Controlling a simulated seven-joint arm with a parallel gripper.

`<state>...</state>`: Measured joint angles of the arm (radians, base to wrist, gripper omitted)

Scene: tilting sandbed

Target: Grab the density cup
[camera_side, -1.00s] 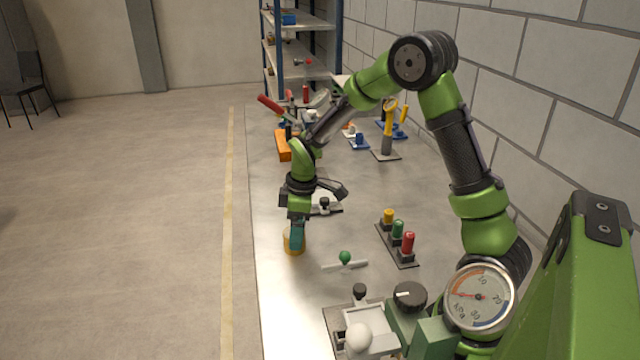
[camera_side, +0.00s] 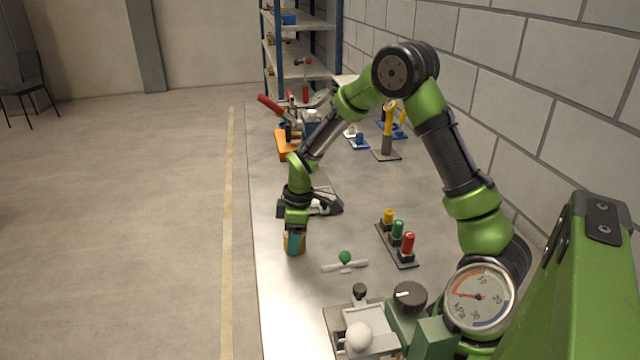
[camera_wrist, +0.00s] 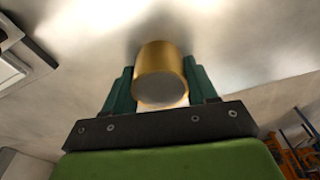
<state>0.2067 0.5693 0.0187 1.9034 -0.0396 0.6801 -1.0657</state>
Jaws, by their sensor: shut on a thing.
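The density cup is a small gold, brass-coloured cylinder (camera_side: 301,243) near the left edge of the bench in the side view. In the wrist view the cup (camera_wrist: 160,62) sits between the two green fingers, its flat grey end facing the camera. My gripper (camera_side: 294,244) points down at the cup and is shut on it, one finger on each side (camera_wrist: 161,88). The finger in front hides part of the cup in the side view. I cannot tell whether the cup is touching the bench.
A green-knobbed valve (camera_side: 345,261) is just right of the cup. A rack of yellow, green and red pegs (camera_side: 398,238) stands further right. A grey box fixture (camera_side: 362,330) is in front. An orange-based tool (camera_side: 285,145) is behind. The bench's left edge is close.

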